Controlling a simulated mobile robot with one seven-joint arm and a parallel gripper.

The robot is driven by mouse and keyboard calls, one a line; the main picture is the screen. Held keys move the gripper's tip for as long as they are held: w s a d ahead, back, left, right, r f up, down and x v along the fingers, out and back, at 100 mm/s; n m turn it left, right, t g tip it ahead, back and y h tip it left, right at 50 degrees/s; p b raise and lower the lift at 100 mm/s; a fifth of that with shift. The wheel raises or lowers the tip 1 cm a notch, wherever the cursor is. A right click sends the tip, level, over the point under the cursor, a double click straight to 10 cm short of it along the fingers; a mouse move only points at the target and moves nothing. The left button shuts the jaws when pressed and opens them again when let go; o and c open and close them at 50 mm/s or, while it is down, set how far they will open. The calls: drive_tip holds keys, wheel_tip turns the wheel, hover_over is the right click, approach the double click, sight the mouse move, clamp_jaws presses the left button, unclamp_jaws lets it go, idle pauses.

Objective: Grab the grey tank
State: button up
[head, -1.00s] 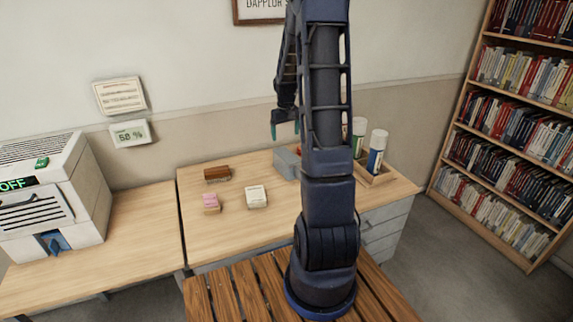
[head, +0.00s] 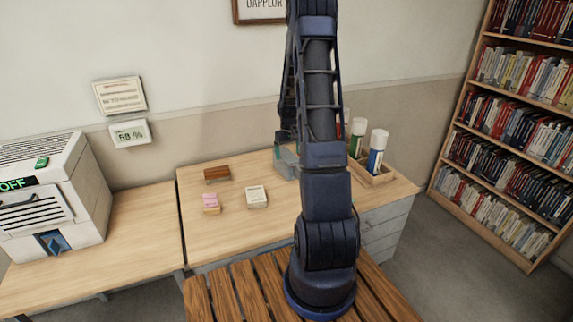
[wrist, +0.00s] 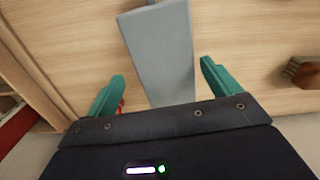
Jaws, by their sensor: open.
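The grey tank (head: 288,172) stands on the desk just left of my arm in the head view, partly hidden by my gripper. In the wrist view the grey tank (wrist: 160,50) is a long grey block, running from the top edge down between my fingers. My gripper (wrist: 162,72) is open, with one teal finger on each side of the tank and a gap of wood showing on both sides. In the head view my gripper (head: 283,153) is at the tank; exact height above the desk is hard to tell.
A brown brush-like block (head: 217,174), a pink-topped block (head: 211,203) and a cream box (head: 256,196) lie left of the tank. A wooden tray (head: 377,180) with white-capped bottles stands to the right. Something red (wrist: 122,106) shows by the left finger.

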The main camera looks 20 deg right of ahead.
drive_tip(key=f, duration=0.5)
drive_tip(key=shift+w+a, duration=0.15)
drive_tip(key=shift+a, duration=0.25)
drive_tip(key=c, duration=1.1)
drive_tip(key=shift+c, duration=0.2)
drive_tip(key=shift+r, duration=0.1)
